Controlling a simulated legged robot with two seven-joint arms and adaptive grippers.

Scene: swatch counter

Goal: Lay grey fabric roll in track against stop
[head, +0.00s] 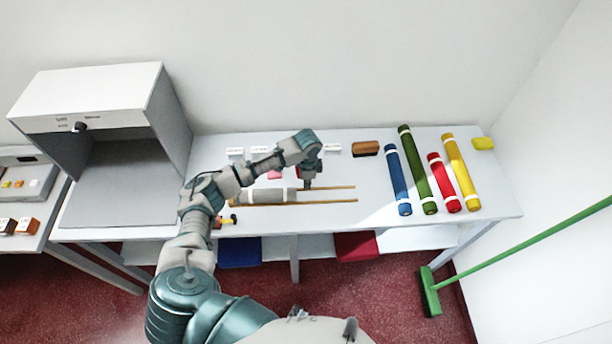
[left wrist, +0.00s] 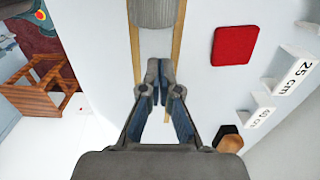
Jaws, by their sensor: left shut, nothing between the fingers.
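The grey fabric roll (head: 262,196) with white bands lies between two thin wooden rails (head: 325,201) of the track on the white table. Its left end is partly hidden by my left arm, and I cannot make out the stop there. In the left wrist view the near end of the grey roll (left wrist: 152,13) shows between the rails (left wrist: 178,35). My left gripper (head: 307,186) is just right of the roll, over the track. Its fingertips (left wrist: 160,63) are together with nothing between them, apart from the roll. My right gripper is not in view.
Blue (head: 397,180), green (head: 418,170), red (head: 444,182) and yellow (head: 461,172) rolls lie at the right. A brown block (head: 365,148) and white length labels (head: 332,148) stand at the back. A grey-white open box (head: 100,110) is at the left. Table between track and blue roll is clear.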

